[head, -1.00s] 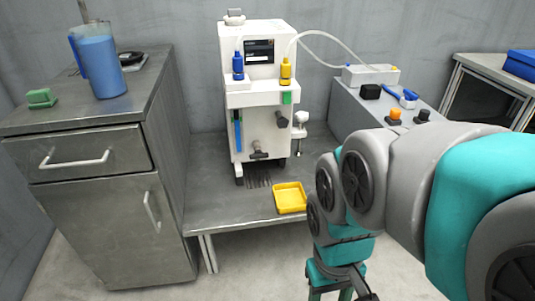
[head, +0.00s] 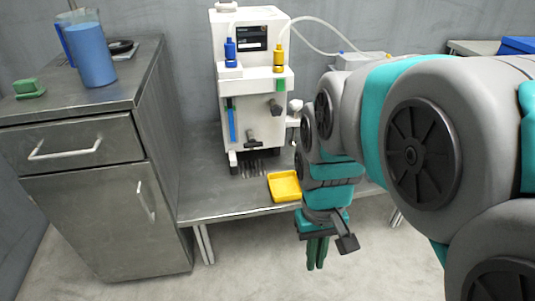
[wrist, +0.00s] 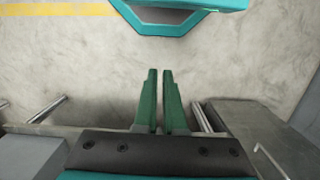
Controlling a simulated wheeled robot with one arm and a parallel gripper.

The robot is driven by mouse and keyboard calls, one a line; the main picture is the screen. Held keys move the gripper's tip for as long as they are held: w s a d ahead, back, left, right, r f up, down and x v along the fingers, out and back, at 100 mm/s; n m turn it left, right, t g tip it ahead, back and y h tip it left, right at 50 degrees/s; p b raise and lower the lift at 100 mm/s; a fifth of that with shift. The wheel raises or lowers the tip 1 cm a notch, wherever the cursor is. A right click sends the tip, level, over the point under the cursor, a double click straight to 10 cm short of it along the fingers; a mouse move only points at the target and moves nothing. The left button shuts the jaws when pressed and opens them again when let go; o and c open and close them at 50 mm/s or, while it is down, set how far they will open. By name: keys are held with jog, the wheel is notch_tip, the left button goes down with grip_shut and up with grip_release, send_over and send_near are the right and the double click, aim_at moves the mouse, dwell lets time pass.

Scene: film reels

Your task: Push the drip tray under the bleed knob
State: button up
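The yellow drip tray (head: 285,197) lies flat at the bench's front edge, in front of and slightly right of the white machine (head: 262,88). The machine's front has two dark knobs, a lower one (head: 250,137) above the dark slotted base and a higher one (head: 275,106) to the right. I cannot tell which is the bleed knob. The tray is apart from the machine. My gripper (head: 317,266) hangs pointing down, right of and nearer than the tray, touching nothing visible. Its green fingers are close together and empty, also in the wrist view (wrist: 160,72).
The metal bench (head: 205,205) has bare surface left of the tray. A grey cabinet (head: 90,215) stands at the left, bearing a blue-filled jug (head: 92,55) and a green block (head: 28,88). Blue (head: 230,52) and yellow (head: 279,59) bottles sit on the machine, with a hose running right.

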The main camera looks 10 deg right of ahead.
aim_at(282, 180)
jog(key=shift+t, duration=0.3)
jog(key=w+d+f+b, duration=0.1)
jog(key=w, duration=0.4)
jog(key=w+d+f, duration=0.1)
jog(key=w+f, duration=0.1)
jog(key=w, duration=0.3)
jog(key=w+d+f+b, duration=0.1)
jog(key=w, duration=0.4)
jog(key=shift+w+f+b, duration=0.25)
jog(key=shift+w+b, duration=0.1)
grip_shut()
jog(key=w+d+f+b, duration=0.1)
jog(key=w+f, duration=0.3)
jog(key=w, duration=0.3)
jog(key=w+d+f+b, duration=0.1)
jog(key=w+d+f, duration=0.1)
jog(key=w+f, duration=0.35)
jog(key=shift+t, duration=0.4)
jog(key=shift+w+a+f+b, duration=0.1)
jog(key=shift+w+f, duration=0.8)
jog(key=shift+f, duration=0.45)
jog(key=shift+w+f+b, duration=0.1)
jog(key=shift+w+f, duration=0.85)
jog(key=shift+f, duration=0.35)
jog(key=shift+w+a+f+b, duration=0.1)
jog(key=shift+w+f, duration=0.8)
jog(key=shift+f, duration=0.45)
jog(key=shift+w+p, duration=1.2)
jog(key=shift+w, duration=4.8)
